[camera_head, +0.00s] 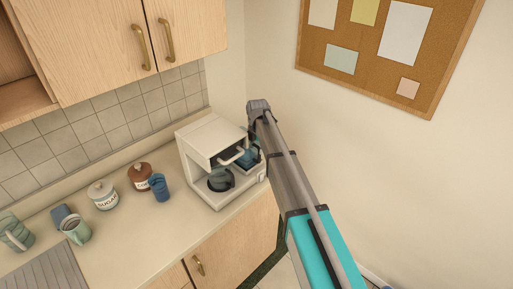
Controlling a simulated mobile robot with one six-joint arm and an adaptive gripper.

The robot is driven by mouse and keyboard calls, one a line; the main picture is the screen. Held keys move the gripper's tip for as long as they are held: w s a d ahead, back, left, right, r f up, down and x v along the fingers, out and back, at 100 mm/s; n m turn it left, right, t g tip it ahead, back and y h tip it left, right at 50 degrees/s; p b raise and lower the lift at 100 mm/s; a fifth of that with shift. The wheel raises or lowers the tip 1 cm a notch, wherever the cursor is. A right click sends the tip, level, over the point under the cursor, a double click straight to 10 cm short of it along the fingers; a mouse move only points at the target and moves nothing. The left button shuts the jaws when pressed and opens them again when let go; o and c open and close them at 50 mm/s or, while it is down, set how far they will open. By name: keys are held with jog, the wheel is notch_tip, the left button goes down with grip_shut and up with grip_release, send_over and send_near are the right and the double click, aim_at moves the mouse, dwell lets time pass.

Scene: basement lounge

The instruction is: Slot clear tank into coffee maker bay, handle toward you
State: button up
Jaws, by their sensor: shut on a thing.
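The white coffee maker (207,137) stands at the right end of the counter, its open front facing the room. A dark carafe (220,180) sits in its lower front. My gripper (243,157) is at the machine's front right, below the bent end of my arm, and is shut on the clear tank. The tank is small and hard to make out against the dark opening. A pale curved handle (233,158) shows at the front of the opening, beside the gripper. I cannot tell how deep the tank sits in the bay.
Cupboards (130,45) hang above. A wall is close on the right.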

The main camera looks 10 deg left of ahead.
jog(key=o, duration=1.4)
jog(key=shift+r+p, duration=3.75)
jog(key=shift+r, duration=0.05)
jog(key=shift+s+d, duration=0.15)
jog(key=shift+s+d, duration=1.05)
jog(key=shift+d, duration=0.3)
jog(key=shift+s+d, duration=1.05)
jog(key=shift+d, duration=0.25)
